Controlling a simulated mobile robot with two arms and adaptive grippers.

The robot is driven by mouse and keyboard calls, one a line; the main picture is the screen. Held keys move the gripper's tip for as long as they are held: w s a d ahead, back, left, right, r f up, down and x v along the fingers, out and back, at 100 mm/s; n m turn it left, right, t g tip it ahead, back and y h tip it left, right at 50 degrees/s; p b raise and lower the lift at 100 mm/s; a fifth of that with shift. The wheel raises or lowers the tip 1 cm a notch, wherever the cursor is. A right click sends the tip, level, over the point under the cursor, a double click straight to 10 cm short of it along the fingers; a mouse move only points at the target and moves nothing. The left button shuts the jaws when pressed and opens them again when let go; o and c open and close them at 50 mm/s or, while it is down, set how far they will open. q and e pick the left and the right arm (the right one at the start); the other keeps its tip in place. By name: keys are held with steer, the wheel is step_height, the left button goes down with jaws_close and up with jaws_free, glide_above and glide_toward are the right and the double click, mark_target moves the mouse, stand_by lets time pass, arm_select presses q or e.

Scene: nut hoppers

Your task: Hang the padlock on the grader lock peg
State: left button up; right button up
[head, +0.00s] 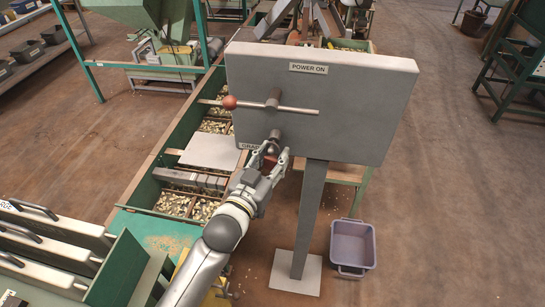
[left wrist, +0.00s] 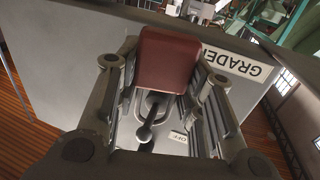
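The padlock has a dark red body (left wrist: 168,62) and a grey shackle. In the left wrist view it sits between the two fingers of my left gripper (left wrist: 165,85), which is shut on its sides. In the head view my left gripper (head: 271,160) is at the lower left of the grey panel (head: 350,90), over the GRADER label. A dark peg with a rounded end (left wrist: 146,132) shows close to the shackle in the left wrist view. I cannot tell whether the shackle is around the peg or only in front of it. My right gripper is out of view.
The panel carries a lever with a red knob (head: 229,102) and a POWER ON label (head: 308,68). Its post (head: 310,215) stands on a floor plate. A purple bin (head: 352,244) is to the right. Green troughs of nuts (head: 174,204) lie left.

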arm_select(q)
steer(key=o, duration=0.5)
steer(key=v, duration=1.2)
